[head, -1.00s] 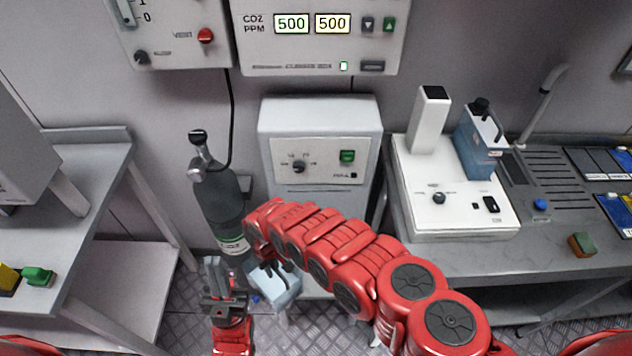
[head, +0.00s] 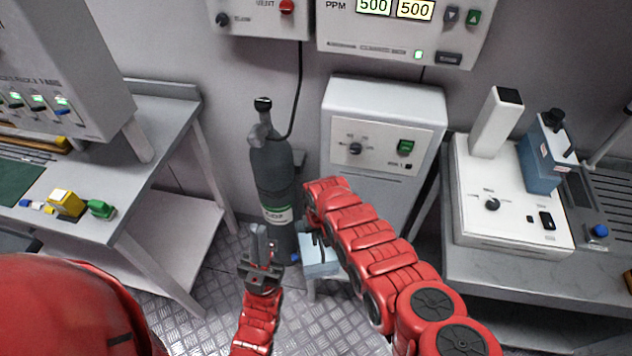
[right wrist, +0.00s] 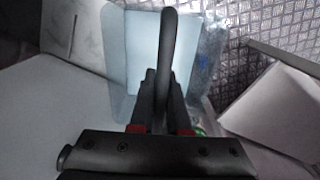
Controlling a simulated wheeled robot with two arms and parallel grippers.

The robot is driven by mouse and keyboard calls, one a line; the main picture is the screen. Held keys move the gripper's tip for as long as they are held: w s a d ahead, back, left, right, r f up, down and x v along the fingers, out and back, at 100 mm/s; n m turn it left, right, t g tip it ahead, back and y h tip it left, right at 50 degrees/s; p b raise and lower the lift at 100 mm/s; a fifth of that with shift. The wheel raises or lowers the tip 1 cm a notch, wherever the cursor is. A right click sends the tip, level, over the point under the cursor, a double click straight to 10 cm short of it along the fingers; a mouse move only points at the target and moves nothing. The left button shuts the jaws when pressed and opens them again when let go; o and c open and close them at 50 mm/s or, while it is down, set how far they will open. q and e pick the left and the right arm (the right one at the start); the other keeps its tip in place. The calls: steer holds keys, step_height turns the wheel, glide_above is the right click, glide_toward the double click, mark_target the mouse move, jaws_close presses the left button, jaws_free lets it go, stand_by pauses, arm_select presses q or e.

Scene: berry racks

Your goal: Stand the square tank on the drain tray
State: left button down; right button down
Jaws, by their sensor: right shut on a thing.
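A light blue square tank (head: 320,258) hangs low in front of the grey cabinet, partly hidden by my right arm in the head view. My right gripper (right wrist: 163,85) is shut on its dark handle, and the pale tank body (right wrist: 150,45) shows beyond the fingers in the right wrist view. The ribbed grey drain tray (head: 612,205) is on the right bench, cut by the picture's edge. My left gripper (head: 262,240) is raised left of the tank, with no object visible in it; its finger gap is unclear.
A dark gas cylinder (head: 272,170) stands behind the grippers. The grey cabinet (head: 385,105) is at the back. A left bench (head: 150,150) holds small coloured items. Open metal floor lies between the benches.

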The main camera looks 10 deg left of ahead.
steer(key=shift+w+r, duration=0.1)
steer(key=shift+r, duration=0.05)
steer(key=shift+d+m, duration=0.3)
steer(key=shift+d, duration=0.1)
steer(key=d, duration=0.1)
steer(key=d+m, duration=0.1)
steer(key=d+f+m, duration=0.1)
steer(key=shift+w+d, duration=0.15)
steer(key=shift+w, duration=0.1)
stand_by(0.9)
